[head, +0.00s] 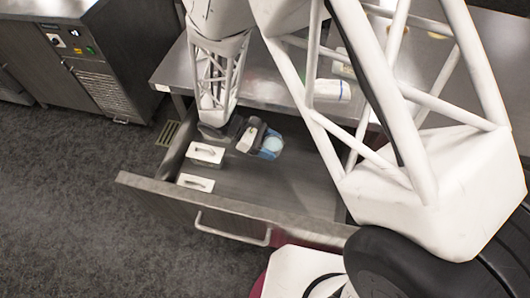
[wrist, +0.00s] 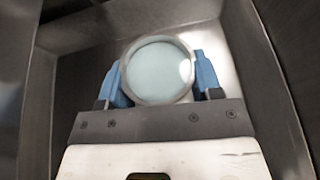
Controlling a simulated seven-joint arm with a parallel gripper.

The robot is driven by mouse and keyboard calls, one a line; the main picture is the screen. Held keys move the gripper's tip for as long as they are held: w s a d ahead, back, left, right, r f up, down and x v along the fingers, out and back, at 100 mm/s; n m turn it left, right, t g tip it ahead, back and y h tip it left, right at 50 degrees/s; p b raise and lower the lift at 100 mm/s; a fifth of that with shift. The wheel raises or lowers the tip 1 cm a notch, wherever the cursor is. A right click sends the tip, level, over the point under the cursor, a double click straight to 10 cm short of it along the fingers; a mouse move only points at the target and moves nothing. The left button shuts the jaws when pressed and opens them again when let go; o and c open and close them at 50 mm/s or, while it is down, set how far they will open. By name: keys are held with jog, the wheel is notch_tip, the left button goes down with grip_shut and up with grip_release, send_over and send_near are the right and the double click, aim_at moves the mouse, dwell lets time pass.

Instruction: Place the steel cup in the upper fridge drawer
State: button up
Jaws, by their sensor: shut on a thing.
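The steel cup (wrist: 158,70) has a round metal rim and a pale bluish inside or top; I cannot tell which. My gripper (wrist: 160,82) is shut on it, with a blue fingertip on each side. In the head view the cup (head: 272,144) shows as a pale disc between the blue fingertips, over the open fridge drawer (head: 305,190). The wrist view shows grey metal walls around the gripper and a flat surface below. I cannot tell whether the cup touches the drawer floor.
Two white lidded boxes with handles, one farther back (head: 205,153) and one nearer (head: 196,182), are at the drawer's left side. The drawer's right part is clear where visible. A steel counter (head: 255,85) is behind. My arm hides the right side.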

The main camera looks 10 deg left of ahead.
jog(key=w+f+n+t+y, duration=0.1)
jog(key=w+f+n+t, duration=0.2)
jog(key=f, duration=0.3)
jog(key=w+a+f+n+t+y, duration=0.1)
jog(key=w+f+n+t, duration=0.3)
jog(key=f+n+t, duration=0.1)
jog(key=shift+w+f+t+y, duration=0.3)
jog(key=shift+f+t, duration=0.15)
jog(key=shift+t, duration=0.15)
jog(key=shift+a, duration=0.1)
send_over(271, 164)
jog(key=shift+w+f, duration=0.1)
jog(key=shift+f, duration=2.85)
jog(key=shift+f, duration=0.1)
jog(key=shift+f, duration=1.95)
jog(key=shift+f, duration=0.1)
